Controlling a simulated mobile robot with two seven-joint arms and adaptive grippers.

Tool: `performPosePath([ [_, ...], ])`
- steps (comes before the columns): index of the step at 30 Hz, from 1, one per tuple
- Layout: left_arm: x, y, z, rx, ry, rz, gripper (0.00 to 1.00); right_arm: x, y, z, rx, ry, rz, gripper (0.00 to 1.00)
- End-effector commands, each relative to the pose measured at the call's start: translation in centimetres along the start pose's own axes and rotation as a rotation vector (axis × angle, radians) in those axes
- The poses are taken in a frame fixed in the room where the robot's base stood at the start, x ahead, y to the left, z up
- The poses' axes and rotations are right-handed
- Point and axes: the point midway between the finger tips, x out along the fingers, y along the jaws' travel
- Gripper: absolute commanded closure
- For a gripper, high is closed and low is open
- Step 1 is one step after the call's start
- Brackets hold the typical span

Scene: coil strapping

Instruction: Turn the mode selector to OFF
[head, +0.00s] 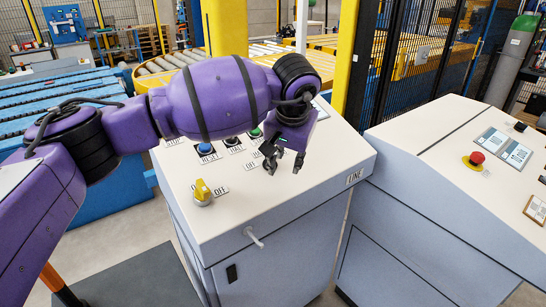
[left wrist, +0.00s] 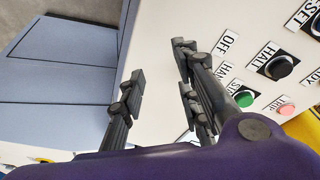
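My left gripper (head: 284,166) hangs over the right part of the sloped white panel (head: 290,205), fingers down. In the left wrist view its two fingers (left wrist: 160,63) stand apart with nothing between them. An OFF label (head: 250,166) lies just left of the fingers; it also shows beside one finger in the left wrist view (left wrist: 229,43), with a partly covered HAND label (left wrist: 222,70) next to it. The switch belonging to these labels is not clearly visible; the fingers may hide it. A yellow rotary knob (head: 203,192) with another OFF label stands at the panel's left front. My right gripper is out of view.
A blue button (head: 205,149), a black button (head: 232,142) and a green button (head: 255,132) line the panel's back. A pale handle (head: 253,238) juts from the cabinet front. A second console (head: 430,155) with a red emergency button (head: 476,159) stands right. A yellow post (head: 349,55) rises behind.

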Motion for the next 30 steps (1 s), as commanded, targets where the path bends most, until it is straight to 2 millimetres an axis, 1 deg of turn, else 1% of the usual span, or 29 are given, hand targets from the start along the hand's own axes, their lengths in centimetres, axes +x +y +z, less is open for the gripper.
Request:
performPosePath([
  [1,-1.3,-1.6,-1.1,0.031,0.023,-0.061,0.7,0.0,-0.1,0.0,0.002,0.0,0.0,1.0],
  [3,-2.4,-3.0,-1.9,0.059,0.038,-0.117,0.7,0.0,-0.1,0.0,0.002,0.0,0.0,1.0],
  [6,-2.5,-3.9,-2.3,0.075,0.043,-0.15,0.7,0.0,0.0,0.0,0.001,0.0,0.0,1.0],
  [8,-1.9,-4.0,-2.4,0.076,0.043,-0.152,0.7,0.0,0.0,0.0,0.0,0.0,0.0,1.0],
  [15,1.9,-4.5,-2.5,0.073,0.042,-0.148,0.7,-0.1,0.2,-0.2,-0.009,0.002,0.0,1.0],
  [19,3.5,-4.6,-2.6,0.074,0.044,-0.146,0.7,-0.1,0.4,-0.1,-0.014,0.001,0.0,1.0],
  [24,4.6,-4.8,-2.8,0.074,0.047,-0.146,0.7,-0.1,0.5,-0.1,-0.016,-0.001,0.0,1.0],
  [30,4.7,-4.8,-2.8,0.074,0.047,-0.146,0.7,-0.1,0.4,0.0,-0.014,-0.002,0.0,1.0],
])
